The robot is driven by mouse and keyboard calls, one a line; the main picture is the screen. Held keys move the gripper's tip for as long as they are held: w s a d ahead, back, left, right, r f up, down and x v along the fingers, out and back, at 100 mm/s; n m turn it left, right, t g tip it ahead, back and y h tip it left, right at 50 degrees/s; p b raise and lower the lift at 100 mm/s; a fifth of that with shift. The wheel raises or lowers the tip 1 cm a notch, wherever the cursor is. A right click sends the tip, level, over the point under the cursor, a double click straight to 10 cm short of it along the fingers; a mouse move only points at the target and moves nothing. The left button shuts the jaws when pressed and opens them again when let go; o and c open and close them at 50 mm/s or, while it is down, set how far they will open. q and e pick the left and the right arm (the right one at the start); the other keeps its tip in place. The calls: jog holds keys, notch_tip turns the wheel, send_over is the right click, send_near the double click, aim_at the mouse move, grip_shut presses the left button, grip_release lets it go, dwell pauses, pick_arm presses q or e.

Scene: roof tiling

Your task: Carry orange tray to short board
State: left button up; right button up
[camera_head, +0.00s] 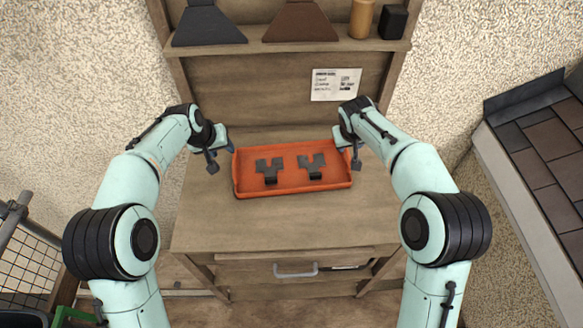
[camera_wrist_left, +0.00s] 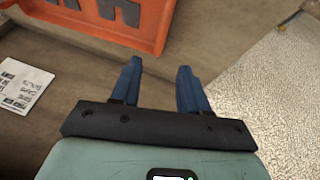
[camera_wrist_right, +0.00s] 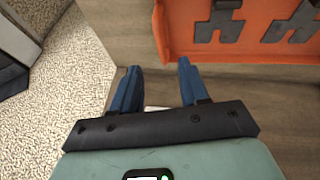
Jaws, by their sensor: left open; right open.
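The orange tray (camera_head: 292,181) lies on the wooden workbench with two dark notched pieces (camera_head: 270,169) in it. My left gripper (camera_head: 219,153) is open at the tray's left end. In the left wrist view its blue fingers (camera_wrist_left: 157,82) stand apart with nothing between them, just short of the tray wall (camera_wrist_left: 100,31). My right gripper (camera_head: 350,158) is at the tray's right end, its tips partly hidden in the head view. In the right wrist view its fingers (camera_wrist_right: 159,84) are apart and empty beside the tray (camera_wrist_right: 182,40). I cannot tell which thing is the short board.
The workbench (camera_head: 280,232) is bare in front of the tray. Its back shelf (camera_head: 250,47) holds dark and brown shapes, a tan cylinder and a black block. A paper note (camera_head: 336,84) hangs below. A sloped panel with brown tiles (camera_head: 549,140) stands at right, a wire rack (camera_head: 28,258) at lower left.

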aim_at(234, 158)
pick_arm(q)
jog(key=x, duration=1.2)
pick_arm(e)
jog(key=x, duration=1.2)
pick_arm(q)
jog(key=shift+r, duration=0.1)
pick_arm(e)
jog(key=shift+r, duration=0.1)
pick_arm(q)
grip_shut()
pick_arm(e)
grip_shut()
